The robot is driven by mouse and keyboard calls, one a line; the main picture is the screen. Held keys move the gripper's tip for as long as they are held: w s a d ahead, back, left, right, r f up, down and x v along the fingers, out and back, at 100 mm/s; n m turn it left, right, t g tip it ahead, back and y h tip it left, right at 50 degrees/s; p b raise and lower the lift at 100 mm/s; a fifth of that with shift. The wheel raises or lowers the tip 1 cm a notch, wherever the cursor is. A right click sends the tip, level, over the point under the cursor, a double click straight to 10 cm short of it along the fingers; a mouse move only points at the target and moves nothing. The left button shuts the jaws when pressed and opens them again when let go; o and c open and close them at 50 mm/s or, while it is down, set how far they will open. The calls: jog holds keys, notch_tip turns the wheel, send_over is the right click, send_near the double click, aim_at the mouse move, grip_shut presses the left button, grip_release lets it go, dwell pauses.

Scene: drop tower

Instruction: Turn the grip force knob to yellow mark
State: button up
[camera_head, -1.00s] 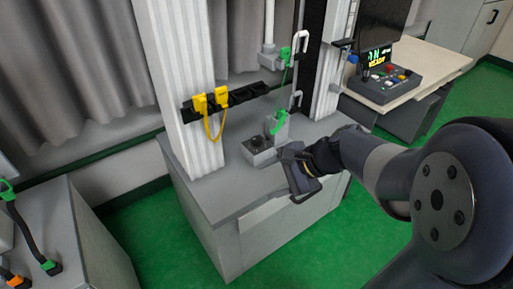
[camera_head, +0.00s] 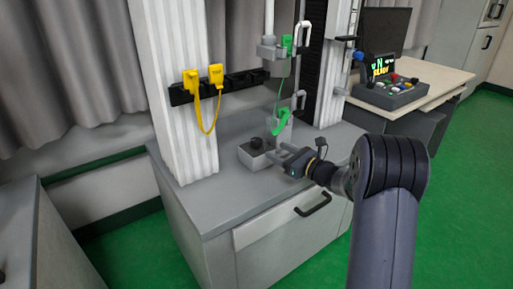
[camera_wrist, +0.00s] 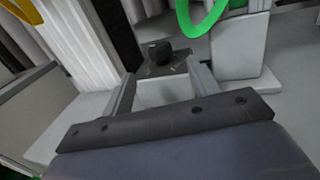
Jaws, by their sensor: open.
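The grip force knob (camera_head: 256,144) is a dark round knob on top of a small grey box (camera_head: 250,160) on the grey cabinet top. In the wrist view the knob (camera_wrist: 160,50) is upright, just beyond and roughly between my fingers. My gripper (camera_head: 277,157) is open and empty, to the right of the box in the head view. In the wrist view its two fingers (camera_wrist: 163,74) point toward the box. I see no contact with the knob. No yellow mark on the knob or box can be made out.
A green handle (camera_head: 281,121) hangs just behind the knob, beside a vertical rod. Yellow connectors (camera_head: 216,74) with a cable sit on a black rail. White columns flank the cabinet. A button console (camera_head: 391,92) stands on a table at the right. The cabinet's front-left top is clear.

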aim_at(261, 143)
jog(key=b+x, duration=0.1)
jog(key=x, duration=0.9)
jog(key=shift+a, duration=0.1)
jog(key=shift+b, duration=0.3)
jog(key=c, duration=0.9)
